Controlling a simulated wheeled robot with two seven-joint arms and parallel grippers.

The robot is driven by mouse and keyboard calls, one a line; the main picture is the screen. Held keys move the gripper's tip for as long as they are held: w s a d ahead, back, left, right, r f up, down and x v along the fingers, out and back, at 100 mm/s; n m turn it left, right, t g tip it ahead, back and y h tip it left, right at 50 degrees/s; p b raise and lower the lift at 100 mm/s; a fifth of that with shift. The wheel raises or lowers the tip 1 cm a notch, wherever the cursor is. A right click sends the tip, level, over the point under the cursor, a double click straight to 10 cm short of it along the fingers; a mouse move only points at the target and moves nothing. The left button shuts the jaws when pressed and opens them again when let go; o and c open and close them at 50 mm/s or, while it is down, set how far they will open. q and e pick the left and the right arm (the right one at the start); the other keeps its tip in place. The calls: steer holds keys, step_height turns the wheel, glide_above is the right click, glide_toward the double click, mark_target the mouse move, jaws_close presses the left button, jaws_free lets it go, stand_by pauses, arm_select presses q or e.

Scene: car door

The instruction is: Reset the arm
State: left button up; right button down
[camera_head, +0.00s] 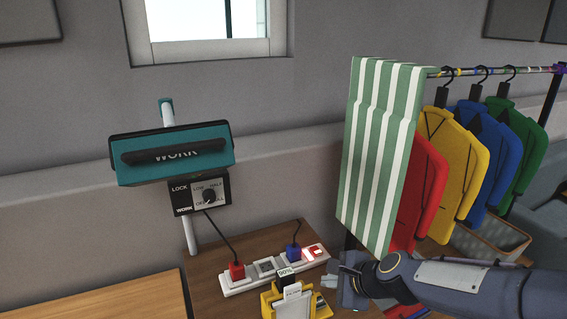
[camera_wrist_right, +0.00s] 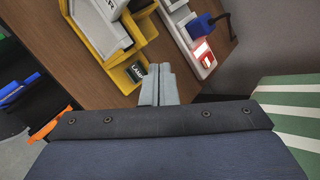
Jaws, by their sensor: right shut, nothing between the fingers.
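My right gripper (camera_head: 347,283) is at the right end of the wooden desk (camera_head: 213,302), beside a yellow holder (camera_head: 270,304) and below the power strip (camera_head: 240,281). In the right wrist view its grey fingers (camera_wrist_right: 158,86) are together with nothing between them. They are close to the yellow holder (camera_wrist_right: 100,38). My right arm comes in from the right. My left arm and gripper do not show in either view.
The power strip carries a red plug (camera_head: 237,271), a blue plug (camera_head: 293,251) and a lit red switch (camera_head: 315,254). A teal WORK lamp (camera_head: 178,143) stands behind. A striped cloth (camera_head: 379,150) and several jackets (camera_head: 459,160) hang close to my right arm.

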steer(key=s+d+r+n, duration=0.2)
steer(key=s+r+n, duration=0.15)
steer(key=s, duration=0.25)
steer(key=s+d+r+n, duration=0.2)
steer(key=s+d+n, duration=0.1)
steer(key=s+n, duration=0.25)
steer(key=s+d+f+n+g+h, duration=0.1)
steer(key=s+n, duration=0.3)
steer(key=s, duration=0.3)
steer(key=s+d+f+n+p, duration=0.1)
steer(key=s+d+n, duration=0.1)
steer(key=s, duration=0.5)
steer(key=shift+d+n+g+h, duration=0.25)
steer(key=shift+n+g+h, duration=0.15)
steer(key=shift+n, duration=0.5)
